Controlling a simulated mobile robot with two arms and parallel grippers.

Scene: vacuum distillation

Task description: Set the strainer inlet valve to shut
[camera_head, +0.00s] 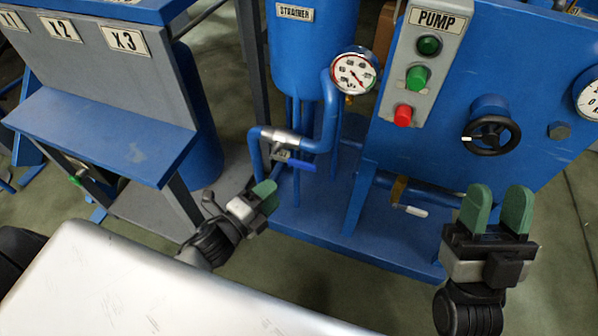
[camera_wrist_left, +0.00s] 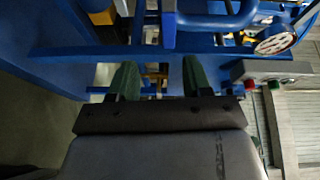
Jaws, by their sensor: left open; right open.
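The blue strainer tank (camera_head: 300,50), labelled STRAINER, stands at the top centre of the head view. A blue pipe beside it carries a silver valve body (camera_head: 280,137) with a blue lever handle (camera_head: 301,164). The lever lies just below the pipe's short horizontal run and looks roughly in line with it. My left gripper (camera_head: 266,192) is open, just below and left of the lever, with a visible gap. In the left wrist view my left gripper (camera_wrist_left: 159,78) shows two green fingers apart with nothing held. My right gripper (camera_head: 503,207) is open and empty at the right.
A pressure gauge (camera_head: 354,73) sits above right of the valve. The PUMP panel (camera_head: 422,65) has green and red buttons, with a black handwheel (camera_head: 490,137) to its right. A white-handled valve (camera_head: 408,209) is lower. A blue-topped cabinet (camera_head: 100,135) stands left.

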